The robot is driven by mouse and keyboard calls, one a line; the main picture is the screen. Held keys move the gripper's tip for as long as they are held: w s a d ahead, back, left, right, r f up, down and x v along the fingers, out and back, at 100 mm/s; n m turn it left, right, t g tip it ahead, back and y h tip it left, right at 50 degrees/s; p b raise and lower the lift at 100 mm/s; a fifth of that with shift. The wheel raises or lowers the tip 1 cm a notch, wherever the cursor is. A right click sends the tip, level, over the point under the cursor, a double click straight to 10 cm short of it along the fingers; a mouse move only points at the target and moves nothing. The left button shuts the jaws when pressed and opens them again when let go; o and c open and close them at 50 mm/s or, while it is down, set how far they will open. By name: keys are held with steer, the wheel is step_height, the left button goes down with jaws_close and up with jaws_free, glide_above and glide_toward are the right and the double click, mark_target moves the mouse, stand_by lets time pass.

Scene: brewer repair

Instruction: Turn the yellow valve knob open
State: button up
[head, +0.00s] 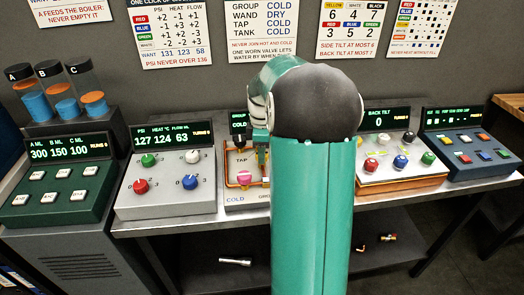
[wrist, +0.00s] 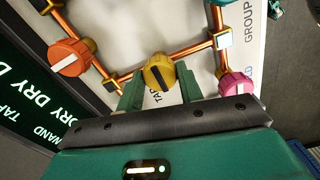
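The yellow valve knob (wrist: 159,73) sits on a copper-coloured pipe in the wrist view, with a dark stripe across its face. My gripper (wrist: 159,80) has its two green fingers on either side of the knob, and they look closed against it. An orange knob (wrist: 70,57) with a white stripe is to the left, and a pink knob (wrist: 236,86) is to the right. In the head view the pink knob (head: 244,177) shows on the valve panel (head: 234,200), while my arm hides the yellow knob and my gripper.
A dark display (wrist: 25,85) with green text stands beside the pipes. In the head view, a grey panel (head: 165,204) with several knobs is left of the valve panel, and a tilt panel (head: 400,180) is right. Loose parts lie on the lower shelf.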

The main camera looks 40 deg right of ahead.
steer(key=c, duration=0.4)
steer(key=shift+m, duration=0.3)
steer(key=m, duration=0.7)
steer(key=shift+m, duration=0.4)
steer(key=m, duration=0.5)
steer(key=shift+m, duration=2.2)
